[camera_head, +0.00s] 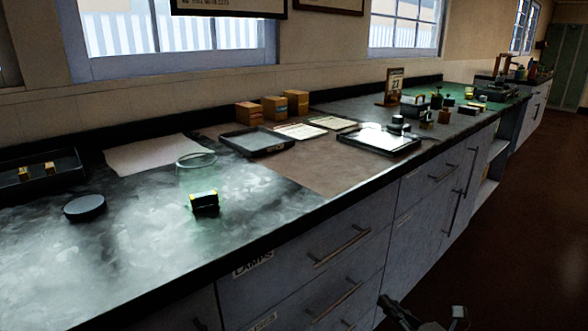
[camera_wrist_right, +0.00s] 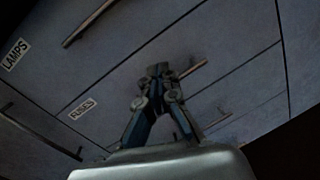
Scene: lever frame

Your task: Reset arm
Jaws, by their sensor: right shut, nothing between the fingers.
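My right gripper (camera_head: 386,302) is low at the bottom edge of the head view, in front of the drawer fronts and below the countertop. In the right wrist view, the right gripper (camera_wrist_right: 158,70) has its fingertips together with nothing between them. It points at the grey drawers, near a bar handle (camera_wrist_right: 193,69); I cannot tell whether it touches. My left gripper is in neither view.
The long counter (camera_head: 130,255) holds a black disc (camera_head: 85,207), a glass jar (camera_head: 196,170), a small black-and-yellow block (camera_head: 205,202), trays and boxes. Drawer handles (camera_head: 342,246) stick out along its front. The floor (camera_head: 525,240) at right is clear.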

